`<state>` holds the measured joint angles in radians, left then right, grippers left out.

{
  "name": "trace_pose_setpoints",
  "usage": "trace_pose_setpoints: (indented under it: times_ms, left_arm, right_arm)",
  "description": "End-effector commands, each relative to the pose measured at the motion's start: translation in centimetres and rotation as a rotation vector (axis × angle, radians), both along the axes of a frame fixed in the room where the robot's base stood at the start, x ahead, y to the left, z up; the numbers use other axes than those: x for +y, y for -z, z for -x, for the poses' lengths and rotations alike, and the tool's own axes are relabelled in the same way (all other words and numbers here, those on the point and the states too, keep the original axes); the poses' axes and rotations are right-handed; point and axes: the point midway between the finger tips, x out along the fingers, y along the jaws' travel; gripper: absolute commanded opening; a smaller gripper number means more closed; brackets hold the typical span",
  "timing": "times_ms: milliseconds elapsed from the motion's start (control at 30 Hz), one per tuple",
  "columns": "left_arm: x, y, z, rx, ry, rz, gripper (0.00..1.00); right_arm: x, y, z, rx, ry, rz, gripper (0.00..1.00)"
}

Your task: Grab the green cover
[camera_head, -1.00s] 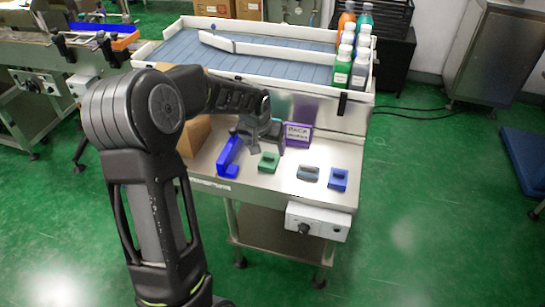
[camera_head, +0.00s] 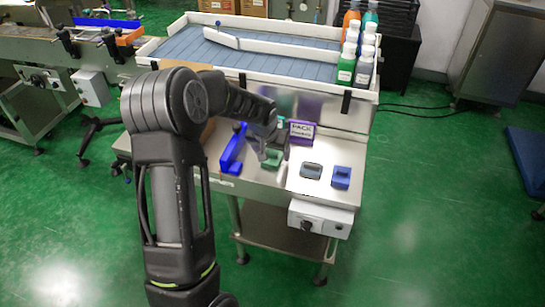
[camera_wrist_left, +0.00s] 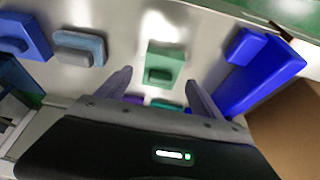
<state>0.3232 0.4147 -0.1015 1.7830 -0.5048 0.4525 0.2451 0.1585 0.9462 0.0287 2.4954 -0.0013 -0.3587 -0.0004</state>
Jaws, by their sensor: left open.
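The green cover (camera_head: 273,157) is a small block with a slot, lying on the steel table in the head view. It also shows in the left wrist view (camera_wrist_left: 165,60), just beyond the fingertips and between their lines. My left gripper (camera_head: 266,152) is open, over the table and close to the green cover, partly overlapping it in the head view. Contact with the cover is not visible. My right gripper is not in view.
A tall blue part (camera_head: 233,148) stands left of the cover. A grey cover (camera_head: 311,170) and a blue cover (camera_head: 341,177) lie to its right. A purple sign (camera_head: 301,132) stands behind. A cardboard box (camera_wrist_left: 295,125) is near the blue part. Several bottles (camera_head: 346,62) stand on the conveyor.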

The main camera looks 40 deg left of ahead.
Motion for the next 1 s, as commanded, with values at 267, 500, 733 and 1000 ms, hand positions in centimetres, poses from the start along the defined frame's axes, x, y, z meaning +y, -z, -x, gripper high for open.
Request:
trace_pose_setpoints:
  times_ms: [267, 500, 733, 1000]
  left_arm:
    - [0.2, 1.9, -0.8, 0.0, -0.001, 0.0, 0.76]
    - [0.2, 1.8, -0.8, -0.001, -0.001, 0.0, 0.76]
    - [0.2, 1.8, -0.7, -0.001, -0.001, 0.0, 0.76]
    - [0.2, 1.8, -0.7, -0.001, -0.001, 0.0, 0.58]
  right_arm:
    - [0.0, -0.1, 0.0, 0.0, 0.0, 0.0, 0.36]
    - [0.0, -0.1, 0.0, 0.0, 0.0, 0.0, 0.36]
    - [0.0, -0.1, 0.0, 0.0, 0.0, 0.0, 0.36]
    - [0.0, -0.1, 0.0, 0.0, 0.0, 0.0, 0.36]
